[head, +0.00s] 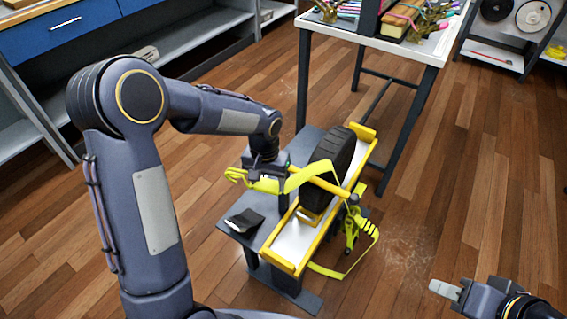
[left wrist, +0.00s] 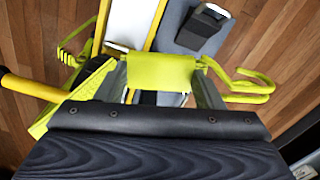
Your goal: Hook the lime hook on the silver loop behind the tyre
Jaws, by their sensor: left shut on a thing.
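My left gripper (head: 266,184) is shut on the lime strap close to its lime hook (head: 236,176), above the bench beside the tyre. In the left wrist view the strap (left wrist: 160,73) lies between the fingers, and the open-ended hook (left wrist: 250,86) sticks out to the right. The black tyre (head: 331,165) stands upright in a yellow-edged tray (head: 285,245). The strap passes in front of the tyre to a lime ratchet (head: 352,226) on the right.
A yellow bar (head: 322,182) crosses in front of the tyre. A black object (head: 245,220) lies on the grey bench (head: 232,236). A white-topped table (head: 425,47) with pens and a book stands behind. Drawers and shelves line the back left. The wooden floor at right is clear.

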